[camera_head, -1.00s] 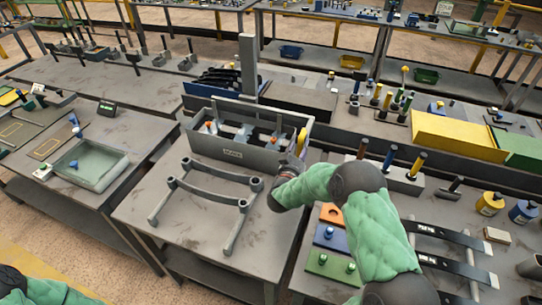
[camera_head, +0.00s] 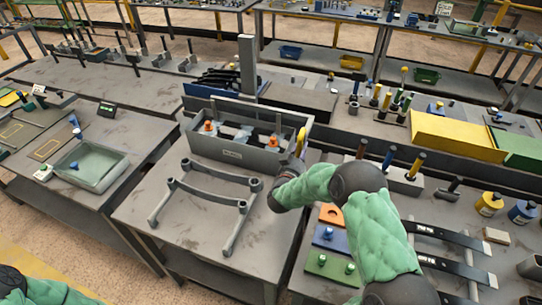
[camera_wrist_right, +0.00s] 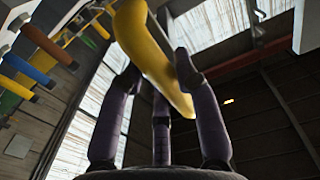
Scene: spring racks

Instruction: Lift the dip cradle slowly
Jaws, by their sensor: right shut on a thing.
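A long grey tank (camera_head: 212,148) stands at the back of the middle table. What looks like the dip cradle (camera_head: 240,134) is inside it, with orange pieces (camera_head: 209,127) showing near its ends. A yellow handle (camera_head: 301,142) rises at the tank's right end. My right gripper (camera_head: 297,160) is at that handle, and its fingers (camera_wrist_right: 165,95) are shut on the yellow handle (camera_wrist_right: 150,48) in the right wrist view. How the handle joins the cradle is hidden. My left gripper is out of view; only my left sleeve shows at the lower left.
A shallow tray (camera_head: 92,166) is on the left table. Coloured blocks (camera_head: 332,238) and black strips (camera_head: 450,236) lie to the right, beside my right arm.

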